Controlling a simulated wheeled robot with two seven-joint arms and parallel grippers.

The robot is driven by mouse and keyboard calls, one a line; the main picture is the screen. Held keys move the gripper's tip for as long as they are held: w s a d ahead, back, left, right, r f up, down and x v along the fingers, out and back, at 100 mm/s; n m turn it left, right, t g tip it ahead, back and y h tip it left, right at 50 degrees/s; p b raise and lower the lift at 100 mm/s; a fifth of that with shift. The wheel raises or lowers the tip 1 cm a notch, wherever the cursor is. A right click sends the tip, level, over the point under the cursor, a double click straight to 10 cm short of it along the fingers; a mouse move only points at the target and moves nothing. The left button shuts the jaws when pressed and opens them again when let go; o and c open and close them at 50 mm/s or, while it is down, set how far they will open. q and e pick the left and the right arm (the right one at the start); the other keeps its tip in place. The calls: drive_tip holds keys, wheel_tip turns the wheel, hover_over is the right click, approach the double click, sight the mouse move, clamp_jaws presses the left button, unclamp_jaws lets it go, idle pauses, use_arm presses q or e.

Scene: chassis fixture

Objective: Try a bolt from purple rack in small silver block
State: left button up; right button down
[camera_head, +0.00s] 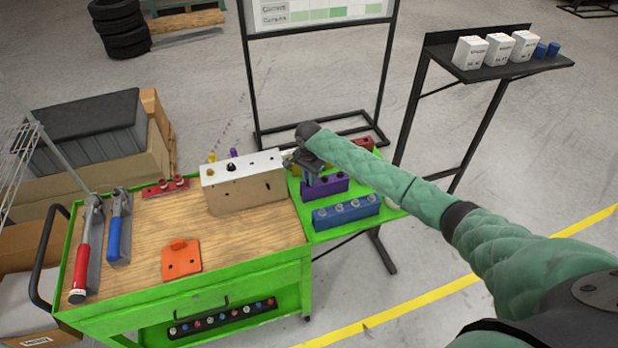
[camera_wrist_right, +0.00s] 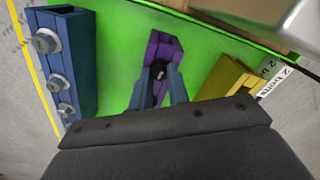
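The purple rack (camera_head: 327,188) lies on the green side shelf. It also shows in the right wrist view (camera_wrist_right: 167,48), with a dark round bolt head or hole (camera_wrist_right: 158,70) in it. My right gripper (camera_head: 308,172) is over this rack. In the wrist view its fingertips (camera_wrist_right: 159,74) lie on either side of the dark round spot; whether they press on it I cannot tell. A silver block (camera_head: 245,190) stands on the wooden top, left of the rack, with dark holes and a black knob on its upper face. My left gripper is out of view.
A blue rack (camera_head: 345,212) with several bolts lies in front of the purple one. A yellow rack (camera_wrist_right: 228,78) is on its other side. An orange bracket (camera_head: 181,260) and red and blue tools (camera_head: 119,238) lie on the wooden top. The wood near the bracket is clear.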

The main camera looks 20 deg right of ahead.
drive_tip(key=shift+r+p, duration=1)
drive_tip(key=shift+r, duration=2.55)
